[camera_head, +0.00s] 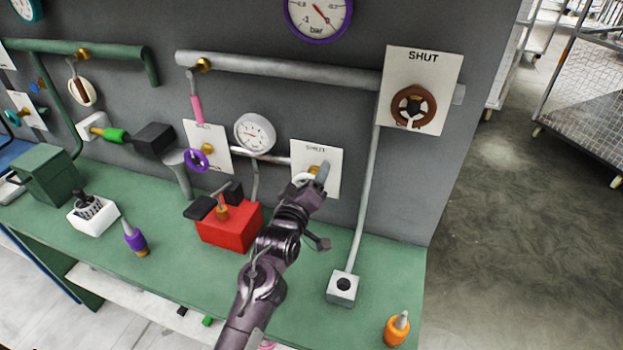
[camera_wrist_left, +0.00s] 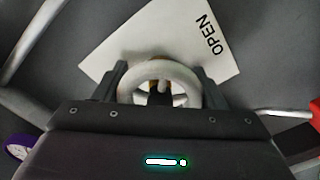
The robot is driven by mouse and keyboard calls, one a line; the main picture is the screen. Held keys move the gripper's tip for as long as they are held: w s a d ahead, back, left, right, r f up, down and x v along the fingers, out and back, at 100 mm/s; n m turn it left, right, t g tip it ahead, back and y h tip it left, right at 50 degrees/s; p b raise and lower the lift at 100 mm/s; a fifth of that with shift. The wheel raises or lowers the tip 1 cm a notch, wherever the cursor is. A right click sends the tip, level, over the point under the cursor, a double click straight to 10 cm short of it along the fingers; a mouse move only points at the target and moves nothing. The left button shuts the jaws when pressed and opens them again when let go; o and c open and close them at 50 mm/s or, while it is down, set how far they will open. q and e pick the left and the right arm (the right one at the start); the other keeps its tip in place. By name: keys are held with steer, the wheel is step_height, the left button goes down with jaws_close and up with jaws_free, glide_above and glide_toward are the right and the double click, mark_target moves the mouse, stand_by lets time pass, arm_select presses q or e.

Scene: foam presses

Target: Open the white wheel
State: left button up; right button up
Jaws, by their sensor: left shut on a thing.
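The white wheel (camera_head: 301,179) is on a white plate (camera_head: 325,154) on the grey wall, mostly hidden behind my left gripper in the head view. The plate's top edge seems to read SHUT there. In the left wrist view, the white wheel (camera_wrist_left: 160,78) is a round ring with a brownish hub behind it, and the word OPEN shows on the plate (camera_wrist_left: 185,35). My left gripper (camera_head: 312,182) is shut on the wheel, with one dark finger at each side of the rim in the left wrist view (camera_wrist_left: 166,88). My right gripper is not in view.
A purple wheel (camera_head: 197,160) and a gauge (camera_head: 255,134) are to the left. A brown wheel (camera_head: 413,106) on a SHUT plate is up right. A red box (camera_head: 229,228), a white box (camera_head: 342,288) and an orange bottle (camera_head: 396,328) stand on the green bench (camera_head: 305,310).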

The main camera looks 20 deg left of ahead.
arm_select(q)
steer(key=shift+n, duration=0.6)
steer(key=o, duration=1)
steer(key=s+b, duration=0.2)
steer(key=s, duration=0.5)
steer(key=shift+s+a, duration=0.2)
steer(key=shift+s, duration=0.2)
